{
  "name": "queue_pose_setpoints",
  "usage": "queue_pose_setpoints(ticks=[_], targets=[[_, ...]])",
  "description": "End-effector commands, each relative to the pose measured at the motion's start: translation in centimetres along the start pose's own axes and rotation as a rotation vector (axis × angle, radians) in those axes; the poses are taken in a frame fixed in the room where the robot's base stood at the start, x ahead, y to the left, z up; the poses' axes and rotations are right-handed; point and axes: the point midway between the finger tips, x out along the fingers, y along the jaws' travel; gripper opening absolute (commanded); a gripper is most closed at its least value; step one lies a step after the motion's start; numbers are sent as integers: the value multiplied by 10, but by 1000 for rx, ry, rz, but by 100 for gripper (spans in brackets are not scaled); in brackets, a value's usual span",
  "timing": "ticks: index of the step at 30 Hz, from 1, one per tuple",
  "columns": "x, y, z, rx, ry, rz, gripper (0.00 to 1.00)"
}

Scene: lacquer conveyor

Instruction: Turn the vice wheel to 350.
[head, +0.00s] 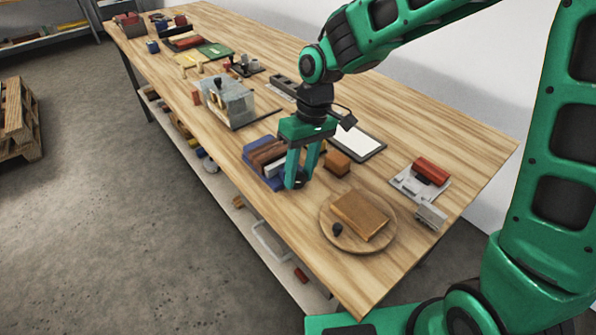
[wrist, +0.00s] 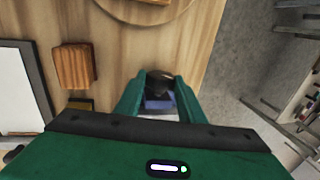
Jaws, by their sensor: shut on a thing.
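The blue vice (head: 255,172) stands near the table's front edge with brown blocks in it. My gripper (head: 297,184) points down at the vice's near right end. The dark vice wheel shows between the fingertips (wrist: 160,84) in the wrist view, and the fingers are shut on it. Part of the vice's blue body (wrist: 158,104) shows beside the wheel there. The fingers hide most of the wheel in the head view, and I cannot read any scale or mark on it.
A round wooden board (head: 331,240) with a brown book (head: 359,215) lies to the right. A small wooden block (head: 338,163) and a framed white sheet (head: 358,141) lie behind my gripper. A grey box device (head: 238,101) stands to the left. The table's front edge is close.

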Motion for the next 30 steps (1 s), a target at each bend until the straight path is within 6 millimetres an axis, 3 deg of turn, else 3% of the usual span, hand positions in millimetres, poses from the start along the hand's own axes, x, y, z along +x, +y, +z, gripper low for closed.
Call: queue_pose_setpoints(ticks=[15,30], targets=[[2,14,-1,9,3,-425,13],[4,18,-1,6,4,-601,13]])
